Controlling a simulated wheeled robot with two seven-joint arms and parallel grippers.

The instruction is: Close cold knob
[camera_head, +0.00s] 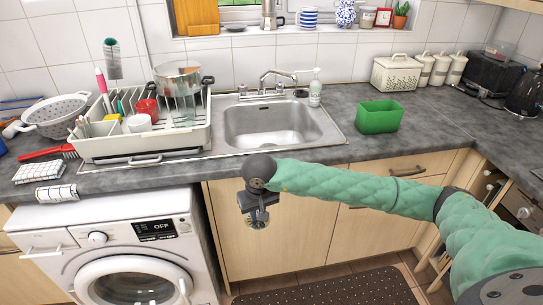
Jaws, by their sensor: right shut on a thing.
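The metal tap (277,82) stands behind the sink, with small knobs at its base. One knob (243,90) shows at the left of the tap. The knobs are too small to tell which is cold or how far each is turned. My right gripper (258,216) hangs in front of the cabinet doors below the sink, well apart from the tap. It is shut on a small round grey metal thing (257,222), which may be a sink strainer. My left gripper is not in view.
The steel sink (275,125) looks empty. A dish rack (140,145) with a pot (178,85) stands to its left. A green tub (379,117) is to its right, and a soap bottle (315,92) stands behind. The counter (430,130) has free room at the right.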

